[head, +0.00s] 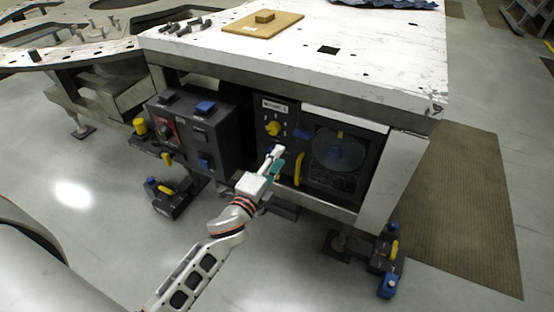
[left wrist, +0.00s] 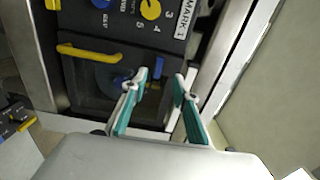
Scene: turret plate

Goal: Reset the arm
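My left arm (head: 210,255) reaches up from the bottom of the head view to the front of the white workbench. Its left gripper (head: 276,157) is in front of the dark panel (head: 265,148) marked "MARK 1". In the left wrist view the left gripper (left wrist: 161,84) has two teal-padded fingers spread apart with nothing between them. Beyond the fingers are the panel's yellow dial (left wrist: 150,10) and a yellow handle (left wrist: 88,52) on a dark windowed door. The fingers look clear of both, though contact with the door is hard to judge. My right gripper is not in view.
The white bench top (head: 370,65) overhangs the panel. A dark control box (head: 212,150) with blue and yellow parts stands left of it. Black fixtures with yellow and blue parts sit low at left (head: 170,197) and right (head: 388,262). A brown mat (head: 460,200) lies on the open floor.

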